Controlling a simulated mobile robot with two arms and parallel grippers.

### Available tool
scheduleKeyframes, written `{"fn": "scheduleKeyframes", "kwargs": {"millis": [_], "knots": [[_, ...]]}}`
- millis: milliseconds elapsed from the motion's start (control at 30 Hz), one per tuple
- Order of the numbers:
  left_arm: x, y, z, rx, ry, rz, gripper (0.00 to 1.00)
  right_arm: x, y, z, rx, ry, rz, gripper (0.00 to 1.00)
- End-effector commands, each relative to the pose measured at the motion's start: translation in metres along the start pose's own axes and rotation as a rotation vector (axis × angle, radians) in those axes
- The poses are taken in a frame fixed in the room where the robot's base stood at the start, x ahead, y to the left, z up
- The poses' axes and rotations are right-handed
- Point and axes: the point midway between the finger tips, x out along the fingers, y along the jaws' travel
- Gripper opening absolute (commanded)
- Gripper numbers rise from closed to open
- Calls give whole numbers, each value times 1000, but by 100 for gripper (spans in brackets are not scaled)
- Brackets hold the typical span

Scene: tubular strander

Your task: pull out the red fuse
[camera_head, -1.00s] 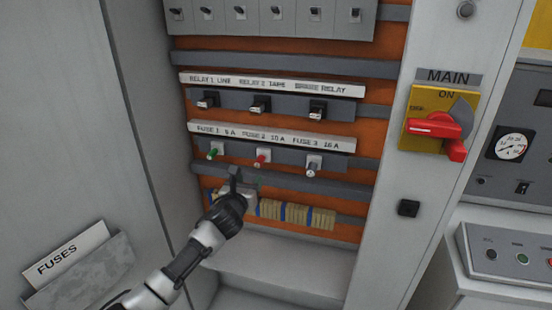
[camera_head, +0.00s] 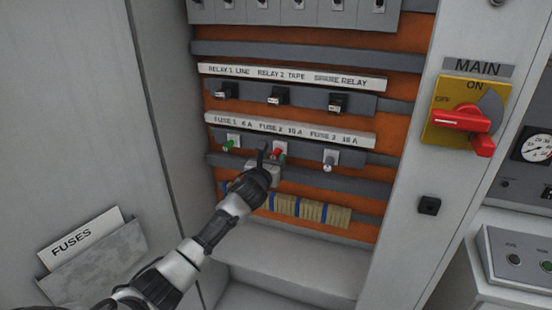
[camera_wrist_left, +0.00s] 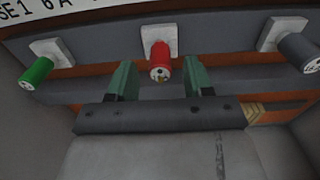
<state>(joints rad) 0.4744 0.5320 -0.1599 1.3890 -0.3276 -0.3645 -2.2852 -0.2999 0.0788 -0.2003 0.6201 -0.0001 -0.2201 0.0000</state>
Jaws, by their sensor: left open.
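The red fuse (camera_head: 279,153) sits in its white holder in the middle of the fuse row, under the label for fuse 2. In the left wrist view the red fuse (camera_wrist_left: 160,62) points toward the camera, between and just beyond my two green fingers. My left gripper (camera_head: 268,152) is open in front of it, and its fingers (camera_wrist_left: 157,82) stand apart on either side, not visibly touching it. A green fuse (camera_head: 229,145) is to the left and a grey fuse (camera_head: 329,163) to the right. My right gripper is not in view.
Three black relays (camera_head: 278,96) sit above the fuse row. Terminal blocks (camera_head: 312,211) lie below it. The MAIN switch (camera_head: 463,118) with its red handle is on the right cabinet frame. A FUSES pocket (camera_head: 98,265) hangs at lower left.

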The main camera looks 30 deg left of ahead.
Motion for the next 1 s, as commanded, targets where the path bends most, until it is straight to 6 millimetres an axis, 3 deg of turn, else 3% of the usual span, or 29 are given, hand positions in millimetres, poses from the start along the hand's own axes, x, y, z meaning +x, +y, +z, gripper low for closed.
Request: {"fn": "scheduleKeyframes", "kwargs": {"millis": [100,333,1000], "knots": [[17,0,-1,2,0,1,51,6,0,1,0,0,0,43],[36,0,-1,0,0,0,51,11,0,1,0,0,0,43],[39,0,0,1,1,0,51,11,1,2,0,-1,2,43]]}}
